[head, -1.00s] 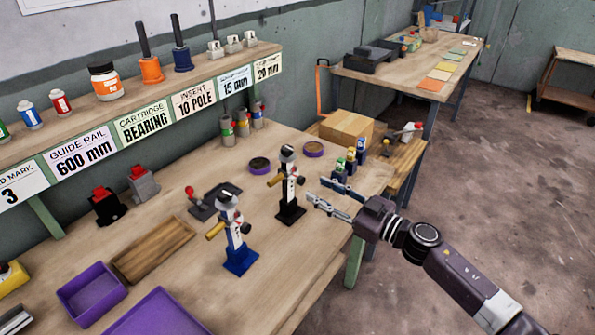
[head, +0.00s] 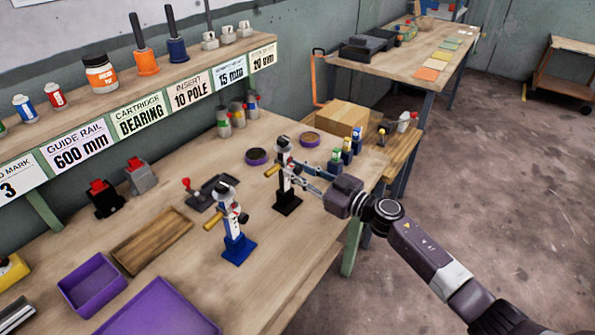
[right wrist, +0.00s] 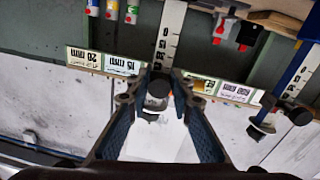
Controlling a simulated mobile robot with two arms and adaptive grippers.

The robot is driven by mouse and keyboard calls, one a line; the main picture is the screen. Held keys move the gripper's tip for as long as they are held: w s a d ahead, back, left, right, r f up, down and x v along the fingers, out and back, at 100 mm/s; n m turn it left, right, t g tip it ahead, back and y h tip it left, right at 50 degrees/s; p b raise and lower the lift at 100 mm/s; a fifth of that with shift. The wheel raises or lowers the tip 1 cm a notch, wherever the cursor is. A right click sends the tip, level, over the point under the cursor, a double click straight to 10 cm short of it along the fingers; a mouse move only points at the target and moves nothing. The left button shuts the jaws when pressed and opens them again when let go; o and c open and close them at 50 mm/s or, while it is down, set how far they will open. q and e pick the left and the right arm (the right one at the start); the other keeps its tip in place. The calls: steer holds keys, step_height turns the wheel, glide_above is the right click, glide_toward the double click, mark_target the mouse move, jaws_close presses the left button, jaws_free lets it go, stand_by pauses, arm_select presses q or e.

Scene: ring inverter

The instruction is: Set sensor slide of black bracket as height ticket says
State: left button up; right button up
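The black bracket (head: 288,204) stands upright on the bench, with a white scale post, a dark head on top and a yellow rod to the left. My right gripper (head: 304,176) reaches it from the right at post height. In the right wrist view, its fingers (right wrist: 158,80) are apart on either side of the numbered post (right wrist: 165,42), with a dark round part (right wrist: 157,92) between them. I cannot tell whether they touch it. Shelf cards read 15 mm (head: 230,73) and 20 mm (head: 263,58); their small headings are unreadable. My left gripper is out of view.
A similar blue bracket (head: 238,249) stands to the left of the black one. Purple rings (head: 257,156), small coloured bottles (head: 346,146) and a cardboard box (head: 342,117) are behind and beside it. The bench front right of the blue bracket is clear.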

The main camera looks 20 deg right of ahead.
mark_target(287, 183)
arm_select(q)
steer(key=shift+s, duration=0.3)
arm_select(e)
jaws_close()
step_height(287, 183, down, 6)
steer(key=b, duration=0.3)
steer(key=shift+f, duration=0.25)
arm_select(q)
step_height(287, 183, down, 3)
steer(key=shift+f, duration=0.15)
arm_select(e)
steer(key=o, duration=0.6)
jaws_free()
steer(key=shift+r, duration=0.1)
steer(key=shift+c, duration=0.2)
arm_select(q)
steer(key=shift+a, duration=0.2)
arm_select(e)
steer(key=shift+s, duration=0.1)
